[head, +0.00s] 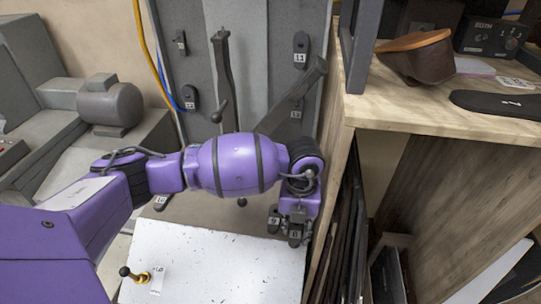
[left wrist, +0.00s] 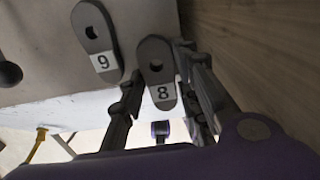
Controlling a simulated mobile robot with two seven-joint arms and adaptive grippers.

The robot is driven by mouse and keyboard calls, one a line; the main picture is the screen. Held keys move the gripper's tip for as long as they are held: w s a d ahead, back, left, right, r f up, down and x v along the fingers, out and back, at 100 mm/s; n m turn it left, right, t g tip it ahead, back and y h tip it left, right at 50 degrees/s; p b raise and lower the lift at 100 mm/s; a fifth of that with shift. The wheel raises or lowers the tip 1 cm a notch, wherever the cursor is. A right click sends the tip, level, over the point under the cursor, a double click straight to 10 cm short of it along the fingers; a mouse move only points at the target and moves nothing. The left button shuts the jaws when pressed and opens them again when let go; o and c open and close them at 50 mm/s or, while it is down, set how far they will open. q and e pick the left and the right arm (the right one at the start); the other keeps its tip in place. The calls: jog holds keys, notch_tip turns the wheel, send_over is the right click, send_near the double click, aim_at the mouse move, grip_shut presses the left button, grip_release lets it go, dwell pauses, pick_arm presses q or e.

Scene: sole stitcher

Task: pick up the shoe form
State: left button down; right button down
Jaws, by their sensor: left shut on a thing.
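A dark grey sole-shaped shoe form marked 8 (left wrist: 156,70) lies between the two fingers of my left gripper (left wrist: 160,82) in the left wrist view. The fingers are shut on its sides. In the head view the left gripper (head: 297,222) points down, and form 8 (head: 295,237) shows just below it. A similar form marked 9 (left wrist: 94,35) sits beside it on the grey panel, apart from the fingers. It also shows in the head view (head: 273,220). My right gripper is not in view.
More numbered forms, such as 13 (head: 301,46) and 10 (head: 160,202), sit on the grey machine. A wooden bench (head: 420,112) stands close at right, holding a brown shoe upper (head: 420,62) and a black sole (head: 495,103). A white surface (head: 225,265) lies below the arm.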

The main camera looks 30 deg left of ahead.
pick_arm(q)
jog(key=s+r, duration=0.1)
jog(key=r, duration=0.1)
jog(key=s+d+r, duration=0.1)
jog(key=s+r, duration=0.1)
jog(key=r, duration=0.1)
jog(key=s+r, duration=0.1)
jog(key=r, duration=0.1)
jog(key=shift+s+d+r, duration=0.15)
jog(key=shift+s+r, duration=0.05)
jog(key=shift+s, duration=0.05)
jog(key=s+d+r, duration=0.2)
jog(key=s+r, duration=0.2)
jog(key=s, duration=0.5)
jog(key=shift+d, duration=0.15)
